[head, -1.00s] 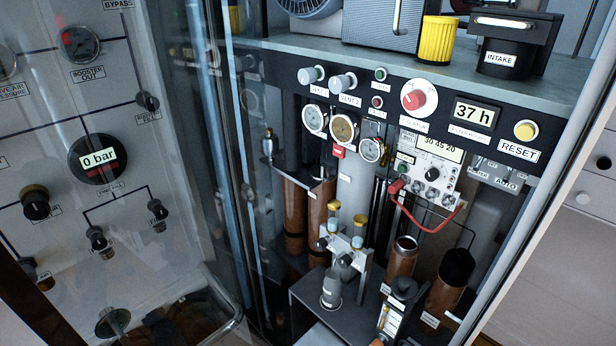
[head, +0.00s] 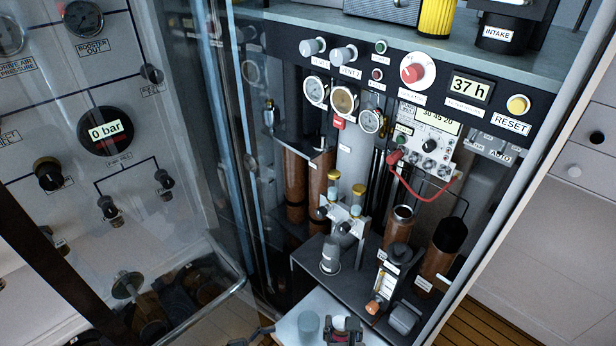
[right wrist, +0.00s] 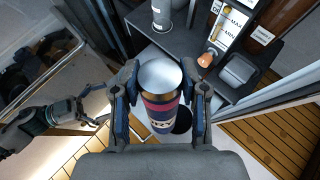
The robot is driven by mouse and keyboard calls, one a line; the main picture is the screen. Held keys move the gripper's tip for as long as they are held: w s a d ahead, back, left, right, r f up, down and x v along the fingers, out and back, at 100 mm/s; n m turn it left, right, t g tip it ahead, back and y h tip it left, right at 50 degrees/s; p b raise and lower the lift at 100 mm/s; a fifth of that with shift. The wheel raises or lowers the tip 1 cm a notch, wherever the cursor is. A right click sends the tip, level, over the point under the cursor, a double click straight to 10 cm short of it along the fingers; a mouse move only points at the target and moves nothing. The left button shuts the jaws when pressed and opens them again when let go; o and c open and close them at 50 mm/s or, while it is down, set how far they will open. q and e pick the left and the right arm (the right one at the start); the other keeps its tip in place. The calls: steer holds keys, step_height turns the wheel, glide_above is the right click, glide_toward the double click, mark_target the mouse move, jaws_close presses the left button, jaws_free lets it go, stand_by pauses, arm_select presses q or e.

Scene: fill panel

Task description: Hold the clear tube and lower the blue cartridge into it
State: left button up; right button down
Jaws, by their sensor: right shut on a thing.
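My right gripper (right wrist: 162,92) is shut on the cartridge (right wrist: 160,108), a cylinder with a bare silver top and a pink and blue label. In the head view the right gripper (head: 345,326) shows at the bottom edge, over a pale ledge. The clear tube (head: 308,326) looks like a bluish, see-through cylinder standing on that ledge, just left of the right gripper. My left gripper (right wrist: 98,104) comes in from the left in the wrist view, its fingers apart near the tube. In the head view only a small part of it shows at the bottom.
The pale ledge (head: 288,328) sticks out in front of a dark shelf (head: 300,262) with a grey canister (head: 331,256) and copper-brown cylinders (head: 399,226). A clear door (head: 215,150) with a bar handle (head: 215,308) stands at the left. A black opening (right wrist: 183,119) lies beside the cartridge.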

mark_target(299, 338)
steer(key=shift+f, duration=0.1)
arm_select(q)
steer(key=x, duration=0.2)
steer(key=b+x, duration=0.1)
steer(key=x, duration=0.5)
steer(key=shift+w+f, duration=0.3)
steer(key=shift+w, duration=0.1)
arm_select(e)
step_height(299, 338, down, 2)
arm_select(q)
steer(key=shift+w+d+f, duration=0.1)
steer(key=shift+w+d, duration=0.1)
steer(key=shift+d, duration=0.35)
steer(key=c, duration=0.8)
steer(key=shift+c, duration=0.2)
arm_select(e)
steer(key=w+a+r+t, duration=0.3)
steer(key=w+a+r, duration=0.1)
steer(key=w+a, duration=0.35)
step_height(299, 338, down, 9)
steer(key=shift+w+d+m+h, duration=0.25)
steer(key=shift+w+m+h, duration=0.05)
steer(key=shift+w+h, duration=0.1)
